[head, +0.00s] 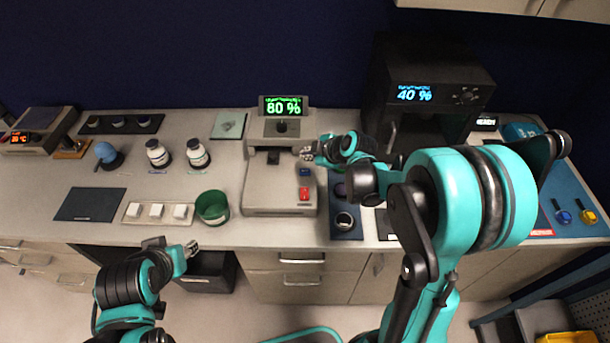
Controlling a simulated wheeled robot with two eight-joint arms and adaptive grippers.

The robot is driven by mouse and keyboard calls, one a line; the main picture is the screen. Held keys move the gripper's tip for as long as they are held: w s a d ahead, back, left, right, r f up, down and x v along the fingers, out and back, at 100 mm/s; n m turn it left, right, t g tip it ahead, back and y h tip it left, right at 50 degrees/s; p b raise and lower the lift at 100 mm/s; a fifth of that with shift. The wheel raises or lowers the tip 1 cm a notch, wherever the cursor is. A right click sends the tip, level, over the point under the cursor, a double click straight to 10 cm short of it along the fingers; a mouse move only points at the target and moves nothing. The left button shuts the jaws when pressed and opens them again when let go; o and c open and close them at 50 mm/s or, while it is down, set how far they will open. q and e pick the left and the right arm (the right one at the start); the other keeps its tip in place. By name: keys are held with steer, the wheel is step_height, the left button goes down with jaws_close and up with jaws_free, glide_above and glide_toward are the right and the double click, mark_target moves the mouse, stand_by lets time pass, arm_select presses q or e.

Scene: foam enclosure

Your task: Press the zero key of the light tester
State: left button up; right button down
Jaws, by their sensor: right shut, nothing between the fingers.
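The light tester (262,185) appears to be the grey bench device in the middle, with a raised green display (283,107) reading 80 %. A blue key (304,172) and a red key (304,194) sit on its right side; their labels are too small to read, so I cannot tell which is zero. My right gripper (306,153) is shut and empty, over the tester's right side just behind the blue key. Contact cannot be made out. My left gripper (192,248) is low in front of the counter edge, away from the tester; its fingers are too small to judge.
A green cup (212,207) and a tray with white blocks (134,213) stand left of the tester. Two white jars (198,153) are behind them. A dark tray (345,222) with round items lies right of the tester. A black machine (430,75) reading 40 % stands behind my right arm.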

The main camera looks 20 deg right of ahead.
mark_target(307, 173)
arm_select(q)
steer(key=shift+f+b, duration=1.65)
steer(key=shift+f, duration=0.35)
arm_select(e)
steer(key=shift+f, duration=2.4)
arm_select(q)
steer(key=shift+f, duration=0.1)
steer(key=shift+f+b, duration=0.3)
steer(key=shift+b, duration=0.1)
arm_select(e)
steer(key=shift+f, duration=0.4)
arm_select(q)
steer(key=shift+f+b, duration=0.4)
arm_select(e)
steer(key=shift+f, duration=0.35)
arm_select(q)
steer(key=shift+r, duration=0.1)
arm_select(e)
steer(key=shift+r, duration=0.1)
arm_select(q)
steer(key=shift+r+p, duration=0.5)
steer(key=shift+p, duration=0.1)
arm_select(e)
steer(key=shift+r, duration=0.7)
steer(key=shift+r+p, duration=1.95)
steer(key=shift+r, duration=0.6)
arm_select(q)
step_height(307, 173, up, 4)
steer(key=shift+f, duration=0.15)
